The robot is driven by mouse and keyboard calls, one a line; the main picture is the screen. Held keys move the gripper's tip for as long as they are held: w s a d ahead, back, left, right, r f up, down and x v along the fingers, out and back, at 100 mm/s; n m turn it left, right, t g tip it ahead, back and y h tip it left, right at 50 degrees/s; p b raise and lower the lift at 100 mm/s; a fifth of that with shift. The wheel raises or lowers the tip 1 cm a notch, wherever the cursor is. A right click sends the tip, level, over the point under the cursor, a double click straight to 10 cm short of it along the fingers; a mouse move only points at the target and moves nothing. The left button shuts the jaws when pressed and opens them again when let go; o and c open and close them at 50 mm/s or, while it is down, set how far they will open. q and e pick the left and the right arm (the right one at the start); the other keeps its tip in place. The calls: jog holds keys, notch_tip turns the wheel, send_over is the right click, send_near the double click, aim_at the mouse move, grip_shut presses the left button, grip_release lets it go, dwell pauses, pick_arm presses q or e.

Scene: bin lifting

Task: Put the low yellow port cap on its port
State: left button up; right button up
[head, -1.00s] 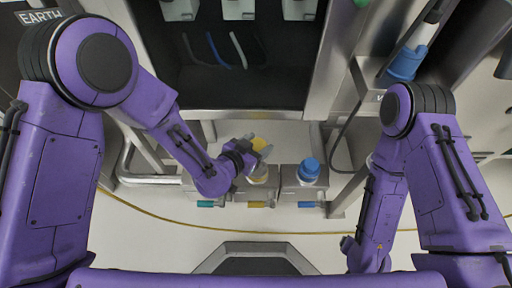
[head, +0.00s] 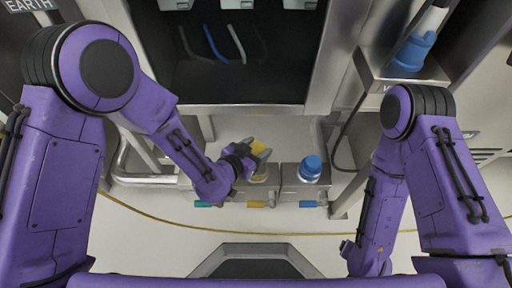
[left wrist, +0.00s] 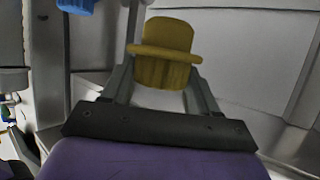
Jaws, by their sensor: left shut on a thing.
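The yellow port cap (head: 259,148) is held in my left gripper (head: 252,155), above the low row of ports. It also shows in the left wrist view (left wrist: 163,52), between the two fingers, with its wide rim across the middle. The cap appears apart from this port, but the exact gap is hard to tell. The end of my right arm (head: 362,258) hangs low at the right; its fingers are not clear.
A blue cap (head: 311,165) sits on the neighbouring grey port box (head: 306,184) to the right. Teal, yellow and blue tabs line the front. A yellow cable (head: 152,213) lies on the open floor. A metal cabinet edge (head: 250,109) is behind.

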pick_arm(q)
jog(key=shift+f+b, duration=1.05)
jog(key=shift+f, duration=0.5)
